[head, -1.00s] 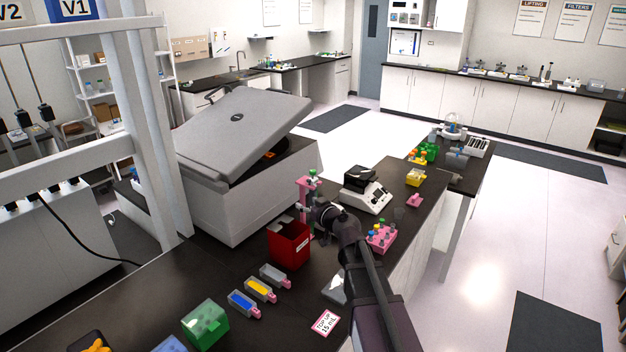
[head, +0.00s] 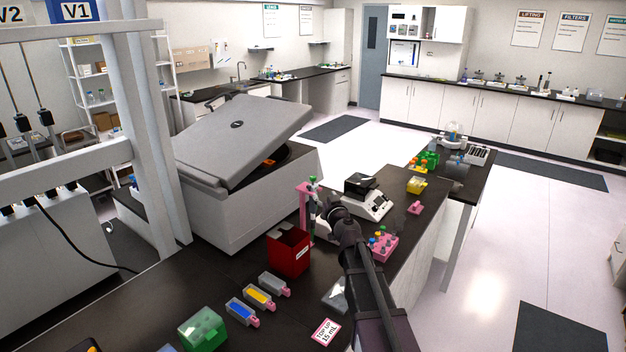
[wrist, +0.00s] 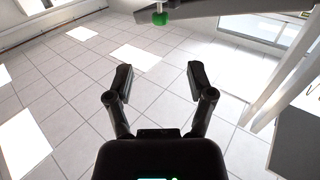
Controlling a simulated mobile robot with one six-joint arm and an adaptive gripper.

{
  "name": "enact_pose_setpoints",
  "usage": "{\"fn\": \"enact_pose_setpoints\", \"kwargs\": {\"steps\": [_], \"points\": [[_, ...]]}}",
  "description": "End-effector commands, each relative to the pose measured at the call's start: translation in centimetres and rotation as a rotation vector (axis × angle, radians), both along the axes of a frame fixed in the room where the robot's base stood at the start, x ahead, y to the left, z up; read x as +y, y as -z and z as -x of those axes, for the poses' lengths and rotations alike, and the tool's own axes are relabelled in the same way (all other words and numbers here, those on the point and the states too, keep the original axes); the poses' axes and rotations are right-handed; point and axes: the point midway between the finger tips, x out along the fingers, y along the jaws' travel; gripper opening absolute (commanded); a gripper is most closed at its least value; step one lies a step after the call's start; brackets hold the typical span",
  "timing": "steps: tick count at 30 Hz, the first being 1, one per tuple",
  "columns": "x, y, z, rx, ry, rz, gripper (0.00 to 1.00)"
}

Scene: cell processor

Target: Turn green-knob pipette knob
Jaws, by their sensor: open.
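The green-knob pipette (head: 313,186) stands upright at a pink stand (head: 303,198) on the dark bench in the head view. Its green knob (wrist: 160,18) shows at the top middle of the wrist view, on a short pale stem. My gripper (wrist: 160,75) is open and empty, with its two dark fingers spread apart. The knob appears beyond the fingertips and roughly centred between them, not touching either. In the head view my gripper (head: 325,216) is close beside the pipette, and my wrist partly hides the fingers.
A red bin (head: 288,253) stands just in front of the pipette. A large grey centrifuge (head: 245,185) with a raised lid is behind left. A white balance-like device (head: 367,204) and a pink tube rack (head: 383,246) stand to the right. Reagent troughs (head: 258,298) lie at the front.

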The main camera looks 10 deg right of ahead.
Motion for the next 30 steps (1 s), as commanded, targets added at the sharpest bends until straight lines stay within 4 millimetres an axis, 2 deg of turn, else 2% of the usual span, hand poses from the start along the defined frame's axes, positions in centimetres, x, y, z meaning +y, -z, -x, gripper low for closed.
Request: {"fn": "enact_pose_setpoints", "kwargs": {"steps": [8, 24, 30], "points": [[0.4, 0.0, -2.8, 0.0, -0.001, 0.0, 0.7], [1.4, 0.0, -10.8, 0.0, -0.001, 0.0, 0.7], [1.6, 0.0, -12.7, 0.0, -0.001, 0.0, 0.7]]}}
